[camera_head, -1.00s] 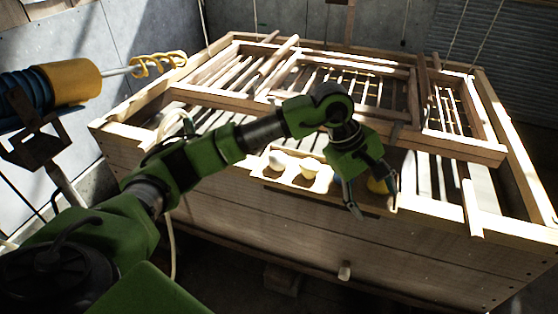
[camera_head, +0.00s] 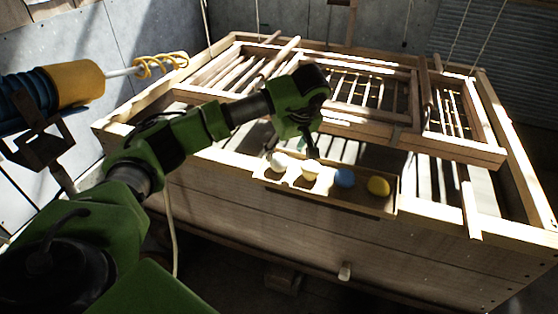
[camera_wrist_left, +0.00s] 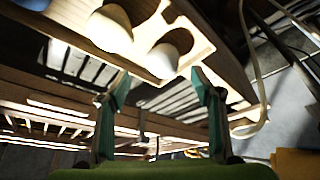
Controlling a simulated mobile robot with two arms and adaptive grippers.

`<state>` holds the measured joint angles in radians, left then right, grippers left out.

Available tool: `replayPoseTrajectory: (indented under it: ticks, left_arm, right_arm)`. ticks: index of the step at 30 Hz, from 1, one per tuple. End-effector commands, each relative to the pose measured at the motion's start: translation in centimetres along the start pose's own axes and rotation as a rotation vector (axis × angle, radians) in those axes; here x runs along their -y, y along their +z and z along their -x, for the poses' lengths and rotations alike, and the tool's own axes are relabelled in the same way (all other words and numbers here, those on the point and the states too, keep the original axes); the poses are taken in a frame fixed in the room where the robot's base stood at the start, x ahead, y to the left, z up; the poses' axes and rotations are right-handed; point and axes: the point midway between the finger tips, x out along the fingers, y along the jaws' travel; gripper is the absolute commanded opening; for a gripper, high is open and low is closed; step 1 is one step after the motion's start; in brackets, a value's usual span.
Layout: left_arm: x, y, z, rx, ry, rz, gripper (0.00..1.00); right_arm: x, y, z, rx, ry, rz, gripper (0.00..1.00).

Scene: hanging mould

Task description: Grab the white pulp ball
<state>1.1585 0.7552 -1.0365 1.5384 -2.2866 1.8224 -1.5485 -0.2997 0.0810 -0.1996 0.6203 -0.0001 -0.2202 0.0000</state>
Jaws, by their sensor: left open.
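A white ball (camera_head: 278,162) sits at the left end of a wooden tray (camera_head: 330,199) on the vat's front edge. A cream-white ball (camera_head: 310,170) sits to its right. In the left wrist view, the white ball (camera_wrist_left: 164,60) is in a round hollow beside the cream-white one (camera_wrist_left: 110,30). My left gripper (camera_head: 308,146) is above and behind the tray, close to these two balls. In the left wrist view, my left gripper (camera_wrist_left: 158,84) is open and empty, its fingertips apart. My right gripper is not in view.
A blue ball (camera_head: 344,177) and a yellow ball (camera_head: 378,186) sit farther right in the tray. A slatted wooden frame (camera_head: 350,117) lies over the large wooden vat (camera_head: 300,225).

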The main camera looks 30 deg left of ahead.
Motion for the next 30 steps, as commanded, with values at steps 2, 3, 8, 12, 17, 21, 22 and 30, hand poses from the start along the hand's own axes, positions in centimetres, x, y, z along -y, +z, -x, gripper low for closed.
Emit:
replayPoseTrajectory:
  ticks: [2, 3, 8, 12, 17, 21, 22, 30]
  left_arm:
    - [0.1, 0.0, -0.4, 0.001, -0.001, 0.000, 0.60]
    - [0.1, -0.1, -0.6, 0.001, -0.002, 0.000, 0.60]
    - [0.7, -0.3, -2.6, 0.004, -0.004, 0.000, 0.60]
    - [0.8, -0.3, -4.6, 0.003, -0.002, 0.002, 0.60]
    - [0.7, -0.3, -5.5, 0.001, 0.000, 0.001, 0.60]
    - [0.7, -0.3, -5.5, 0.000, 0.001, 0.000, 0.60]
    - [0.7, -0.3, -5.5, 0.000, 0.001, 0.000, 0.60]
    - [0.7, -0.3, -5.5, 0.000, 0.001, 0.001, 0.17]
  right_arm:
    - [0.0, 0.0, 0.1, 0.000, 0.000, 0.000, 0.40]
    - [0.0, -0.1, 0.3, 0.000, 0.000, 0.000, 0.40]
    - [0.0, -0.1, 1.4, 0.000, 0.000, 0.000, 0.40]
    - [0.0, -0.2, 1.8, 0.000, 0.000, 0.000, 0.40]
    - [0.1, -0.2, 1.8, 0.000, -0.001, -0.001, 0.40]
    - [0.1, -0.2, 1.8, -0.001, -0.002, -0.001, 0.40]
    - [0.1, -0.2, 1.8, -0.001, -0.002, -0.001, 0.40]
    - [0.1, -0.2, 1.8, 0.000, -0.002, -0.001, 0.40]
